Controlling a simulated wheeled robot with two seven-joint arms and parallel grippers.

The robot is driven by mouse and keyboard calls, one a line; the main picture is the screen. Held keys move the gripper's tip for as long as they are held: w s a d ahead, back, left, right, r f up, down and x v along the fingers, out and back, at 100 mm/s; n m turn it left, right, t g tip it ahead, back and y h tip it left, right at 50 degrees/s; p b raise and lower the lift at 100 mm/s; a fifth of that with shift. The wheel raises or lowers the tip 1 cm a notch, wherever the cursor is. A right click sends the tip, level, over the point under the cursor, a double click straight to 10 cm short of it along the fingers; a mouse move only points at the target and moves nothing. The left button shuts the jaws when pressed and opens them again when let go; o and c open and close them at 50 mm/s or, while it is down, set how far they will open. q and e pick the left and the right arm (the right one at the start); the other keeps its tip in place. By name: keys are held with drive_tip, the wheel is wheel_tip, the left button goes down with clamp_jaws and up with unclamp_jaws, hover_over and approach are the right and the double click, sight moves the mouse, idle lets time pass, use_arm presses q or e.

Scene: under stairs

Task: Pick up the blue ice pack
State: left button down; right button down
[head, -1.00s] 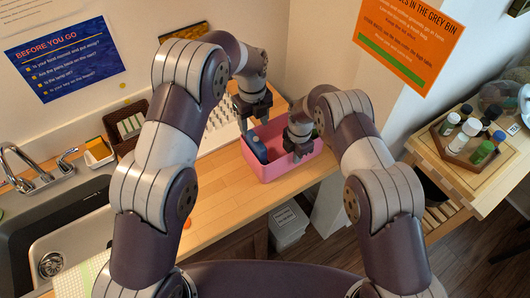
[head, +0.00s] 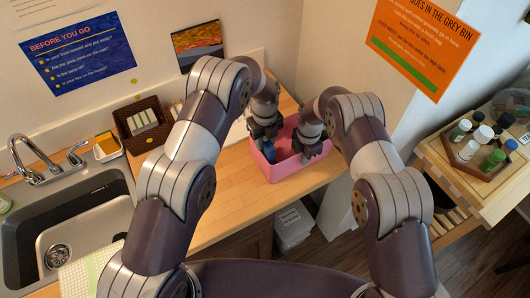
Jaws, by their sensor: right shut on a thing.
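A blue object (head: 268,151) shows at the left end of the pink bin (head: 283,172) on the wooden counter. It may be the blue ice pack, but it is small and partly covered. My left gripper (head: 265,138) points down just above it; its fingertips are too hidden to show a gap. My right gripper (head: 310,155) reaches down into the right part of the bin. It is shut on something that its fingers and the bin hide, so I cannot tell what.
A sink (head: 70,235) and faucet (head: 36,160) are at the left. A brown basket (head: 142,123) stands by the back wall. A lidded grey container (head: 293,226) is on the floor below the counter. A side table with a wooden tray of bottles (head: 470,148) is at the right.

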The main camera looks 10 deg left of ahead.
use_arm(q)
drive_tip(key=shift+r, duration=0.15)
wheel_tip(320, 180, up, 10)
drive_tip(key=shift+f, duration=0.1)
use_arm(e)
drive_tip(key=c, duration=1.2)
unclamp_jaws()
drive_tip(key=shift+o, duration=0.2)
drive_tip(key=shift+r, duration=0.1)
wheel_tip(320, 180, up, 12)
drive_tip(key=shift+f, duration=0.1)
